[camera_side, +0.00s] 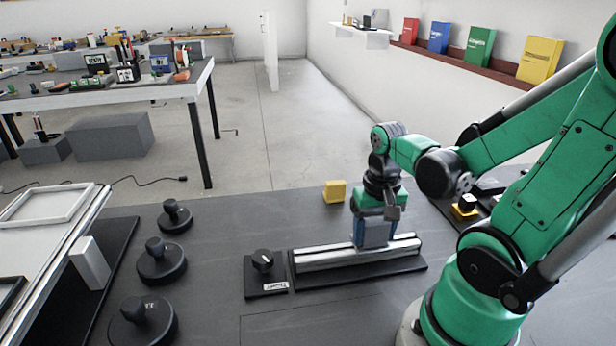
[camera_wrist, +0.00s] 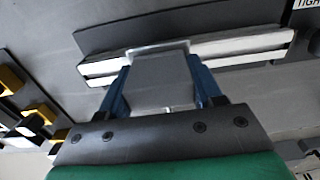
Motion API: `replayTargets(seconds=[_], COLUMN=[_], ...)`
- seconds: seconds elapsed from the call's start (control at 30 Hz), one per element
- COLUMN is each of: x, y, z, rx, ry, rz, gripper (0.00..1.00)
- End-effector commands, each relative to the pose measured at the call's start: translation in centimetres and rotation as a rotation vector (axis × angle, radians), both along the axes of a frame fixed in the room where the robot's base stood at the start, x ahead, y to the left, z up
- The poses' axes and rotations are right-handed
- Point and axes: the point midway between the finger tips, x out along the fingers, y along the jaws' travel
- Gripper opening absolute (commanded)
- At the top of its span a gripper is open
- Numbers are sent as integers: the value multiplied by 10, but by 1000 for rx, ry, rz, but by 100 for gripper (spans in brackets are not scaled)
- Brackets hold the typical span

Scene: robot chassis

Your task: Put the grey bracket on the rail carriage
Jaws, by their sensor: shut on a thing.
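The grey bracket (camera_side: 375,232) is between the blue fingers of my gripper (camera_side: 374,242), which is shut on it. The gripper points down over the right half of the silver rail (camera_side: 325,258), which lies on a black base. In the wrist view the bracket (camera_wrist: 160,85) is a grey block between the two blue fingers of my gripper (camera_wrist: 161,75). Its far edge overlaps the pale rail (camera_wrist: 240,48). The bracket's lower end is at the rail; I cannot tell whether it touches. I cannot make out a separate carriage; the bracket and fingers hide that part of the rail.
A black knob box (camera_side: 264,265) with a white label stands just left of the rail. A yellow block (camera_side: 334,191) sits behind it. Several black round knobbed pieces (camera_side: 161,262) stand further left. Yellow and black parts (camera_side: 465,208) lie right of the gripper.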

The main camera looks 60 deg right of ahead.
Motion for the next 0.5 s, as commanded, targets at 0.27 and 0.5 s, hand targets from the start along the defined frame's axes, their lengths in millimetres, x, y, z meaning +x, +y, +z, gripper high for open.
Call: replayTargets(seconds=[0.27,0.5], x=[0,0], y=[0,0], z=[-3,-3], rx=[0,0], ry=[0,0], rz=[0,0], gripper=[90,90])
